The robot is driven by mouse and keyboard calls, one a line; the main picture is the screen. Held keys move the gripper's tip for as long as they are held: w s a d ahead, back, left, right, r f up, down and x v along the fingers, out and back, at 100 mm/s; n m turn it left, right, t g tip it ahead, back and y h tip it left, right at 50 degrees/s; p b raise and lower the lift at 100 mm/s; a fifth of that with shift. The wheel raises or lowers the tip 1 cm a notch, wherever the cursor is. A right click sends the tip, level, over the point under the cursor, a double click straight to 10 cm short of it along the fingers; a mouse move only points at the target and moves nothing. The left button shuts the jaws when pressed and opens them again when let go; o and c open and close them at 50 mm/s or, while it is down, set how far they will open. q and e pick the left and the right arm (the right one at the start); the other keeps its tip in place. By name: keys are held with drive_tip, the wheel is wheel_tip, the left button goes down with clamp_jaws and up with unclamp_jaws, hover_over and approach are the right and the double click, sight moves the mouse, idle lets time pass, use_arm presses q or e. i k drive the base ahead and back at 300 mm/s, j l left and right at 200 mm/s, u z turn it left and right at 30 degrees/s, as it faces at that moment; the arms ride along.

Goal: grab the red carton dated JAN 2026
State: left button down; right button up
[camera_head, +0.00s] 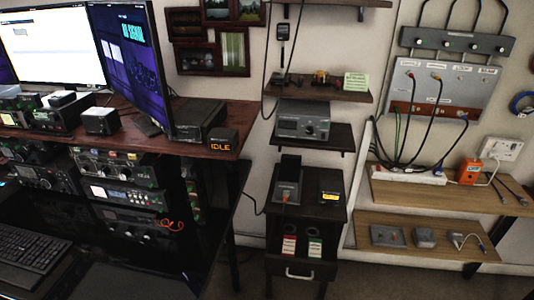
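A small upright carton with red and white on its face (289,246) stands in the open compartment of the dark cabinet at the middle of the head view. A similar carton with green and white (314,249) stands to its right, a small gap apart. Their print is too small to read, so I cannot make out a date. Neither of my grippers is in view.
The dark cabinet (305,212) has a drawer with a pale handle (299,274). A wooden desk (200,142) with monitors and radio gear is at left. Wooden shelves (415,236) hang at right, with an orange box (468,171).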

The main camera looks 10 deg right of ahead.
sight(289, 245)
drive_tip(key=i+l, duration=0.75)
drive_tip(key=l, duration=0.2)
